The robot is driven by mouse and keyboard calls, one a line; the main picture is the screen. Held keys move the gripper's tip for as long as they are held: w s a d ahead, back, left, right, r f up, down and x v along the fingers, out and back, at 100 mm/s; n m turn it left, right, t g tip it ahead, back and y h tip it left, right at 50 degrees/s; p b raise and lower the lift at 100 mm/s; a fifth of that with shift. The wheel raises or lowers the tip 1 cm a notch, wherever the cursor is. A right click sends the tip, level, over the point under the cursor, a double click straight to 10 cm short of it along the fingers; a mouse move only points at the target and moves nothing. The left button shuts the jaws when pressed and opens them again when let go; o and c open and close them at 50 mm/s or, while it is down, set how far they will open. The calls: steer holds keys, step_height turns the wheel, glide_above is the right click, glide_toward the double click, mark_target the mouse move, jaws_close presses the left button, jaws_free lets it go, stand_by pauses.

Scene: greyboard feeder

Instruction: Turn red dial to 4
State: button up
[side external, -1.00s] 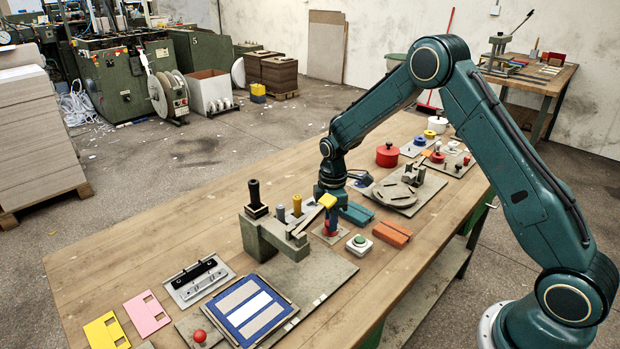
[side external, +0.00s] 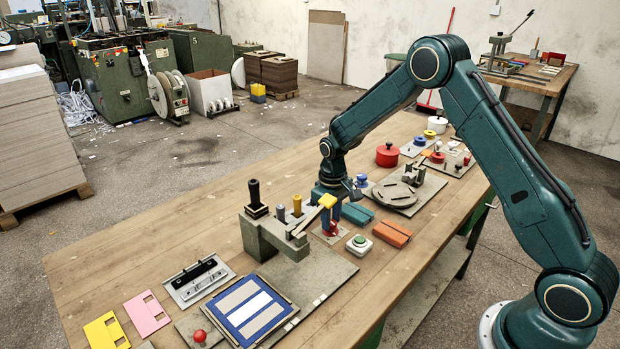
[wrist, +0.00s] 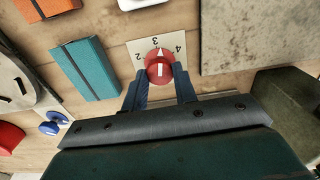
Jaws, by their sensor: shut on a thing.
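The red dial (wrist: 159,66) sits on a pale square plate (wrist: 137,51) printed with the numbers 2, 3 and 4. Its white pointer is at about the 3. My gripper (wrist: 160,76) has its two blue fingers on either side of the dial, shut on it. In the side external view, the dial (side external: 330,228) shows low between the fingers of my gripper (side external: 329,226), with its plate partly hidden. The dial's numbers cannot be read there.
A teal block (side external: 356,213) and an orange block (side external: 391,233) lie to the right. A green button on a white box (side external: 359,244) is close in front. A grey fixture with a yellow-tipped lever (side external: 327,200) stands close on the left. A round grey turntable (side external: 395,193) lies behind.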

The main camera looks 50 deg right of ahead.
steer(key=shift+r+m, duration=0.1)
steer(key=shift+m, duration=1.6)
steer(key=o, duration=1)
step_height(320, 180, up, 14)
steer(key=shift+f, duration=0.1)
